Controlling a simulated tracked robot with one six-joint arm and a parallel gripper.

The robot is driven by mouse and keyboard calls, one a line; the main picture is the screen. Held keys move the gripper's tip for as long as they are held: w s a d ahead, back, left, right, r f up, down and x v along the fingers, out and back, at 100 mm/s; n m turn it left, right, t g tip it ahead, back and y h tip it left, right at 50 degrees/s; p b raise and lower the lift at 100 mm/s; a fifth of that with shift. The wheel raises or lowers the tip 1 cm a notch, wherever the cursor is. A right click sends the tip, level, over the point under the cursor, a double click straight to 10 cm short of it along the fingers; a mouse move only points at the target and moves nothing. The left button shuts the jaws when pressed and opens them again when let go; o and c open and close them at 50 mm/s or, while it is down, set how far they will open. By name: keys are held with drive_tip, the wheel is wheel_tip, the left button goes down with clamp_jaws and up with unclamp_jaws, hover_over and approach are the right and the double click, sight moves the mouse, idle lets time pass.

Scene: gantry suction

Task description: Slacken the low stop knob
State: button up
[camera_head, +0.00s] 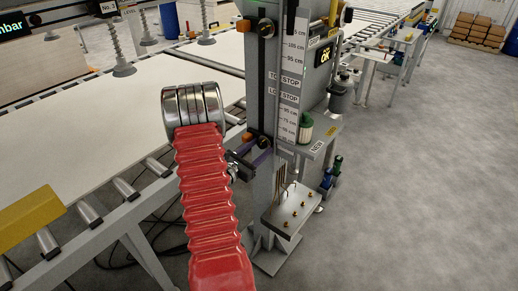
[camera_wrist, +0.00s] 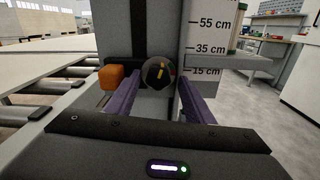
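The low stop knob (camera_wrist: 158,72) is round and black with a yellow mark, in the middle of the wrist view. The mark stands nearly upright with a slight tilt. An orange block (camera_wrist: 111,77) sits to its left. My gripper (camera_wrist: 160,80) has two purple fingers, one on each side of the knob, with the knob between their tips. The fingers look apart; whether either touches the knob is unclear. In the head view my gripper (camera_head: 256,148) is at the lower part of the grey column (camera_head: 259,85), and the low knob is largely hidden there.
An upper knob (camera_head: 266,28) sits higher on the column, beside a scale (camera_head: 290,70) with stop labels. A small shelf (camera_head: 318,140) holds a green-and-white container (camera_head: 305,127). A roller conveyor (camera_head: 125,188) with a pale board lies left.

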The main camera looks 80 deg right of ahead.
drive_tip(key=shift+r, duration=0.1)
drive_tip(key=shift+w, duration=0.15)
drive_tip(key=shift+w+a, duration=0.1)
drive_tip(key=shift+a, duration=0.2)
drive_tip(key=v, duration=1.3)
drive_tip(key=shift+a, duration=0.1)
